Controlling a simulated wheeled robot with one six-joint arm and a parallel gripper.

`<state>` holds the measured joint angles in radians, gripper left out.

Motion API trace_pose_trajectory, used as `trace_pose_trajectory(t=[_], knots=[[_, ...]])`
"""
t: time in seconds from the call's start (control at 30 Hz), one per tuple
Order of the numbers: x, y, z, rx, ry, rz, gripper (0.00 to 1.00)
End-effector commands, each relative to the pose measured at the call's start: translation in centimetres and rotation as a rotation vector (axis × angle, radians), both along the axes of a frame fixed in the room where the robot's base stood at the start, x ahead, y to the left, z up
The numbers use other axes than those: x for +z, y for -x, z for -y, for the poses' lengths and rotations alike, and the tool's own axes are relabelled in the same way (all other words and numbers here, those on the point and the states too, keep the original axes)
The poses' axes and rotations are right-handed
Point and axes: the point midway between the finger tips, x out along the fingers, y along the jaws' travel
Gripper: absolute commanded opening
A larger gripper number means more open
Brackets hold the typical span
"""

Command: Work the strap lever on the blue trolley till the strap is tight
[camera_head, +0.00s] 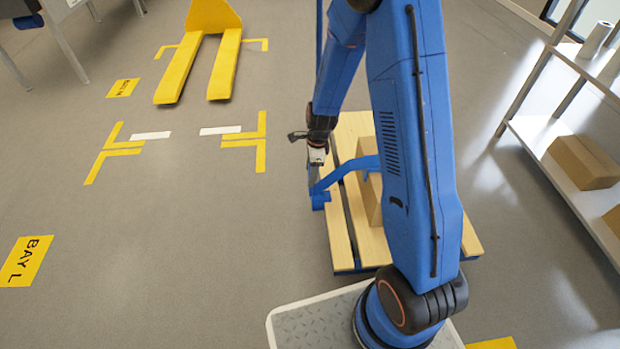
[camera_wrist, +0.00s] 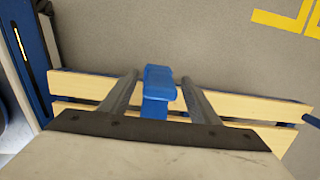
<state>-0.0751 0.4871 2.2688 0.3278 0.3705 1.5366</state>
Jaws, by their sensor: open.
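The blue trolley (camera_head: 341,247) has a pale wooden slatted deck and stands partly behind my arm. A blue strap (camera_head: 345,171) runs from the deck's left edge up over a cardboard box (camera_head: 367,188). A blue strap lever (camera_head: 320,198) sits at that left edge, and it also shows in the wrist view (camera_wrist: 158,86). My gripper (camera_head: 314,182) is at the lever. In the wrist view my gripper (camera_wrist: 158,80) is open, one grey finger on each side of the lever, with gaps visible. The lever's lower part is hidden behind the gripper body.
A white shelf rack (camera_head: 560,133) with cardboard boxes (camera_head: 582,162) stands at the right. A yellow pallet truck (camera_head: 222,68) is at the back left. The floor left of the trolley is clear, with yellow and white markings.

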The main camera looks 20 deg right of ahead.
Motion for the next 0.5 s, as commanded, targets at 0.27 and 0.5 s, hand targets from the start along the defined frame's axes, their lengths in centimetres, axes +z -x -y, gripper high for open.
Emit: trace_pose_trajectory(t=[0.27, 0.5], knots=[[4.8, 0.1, 0.6, 0.000, 0.001, 0.003, 0.56], [8.9, 0.1, 1.1, 0.000, 0.001, 0.003, 0.56]])
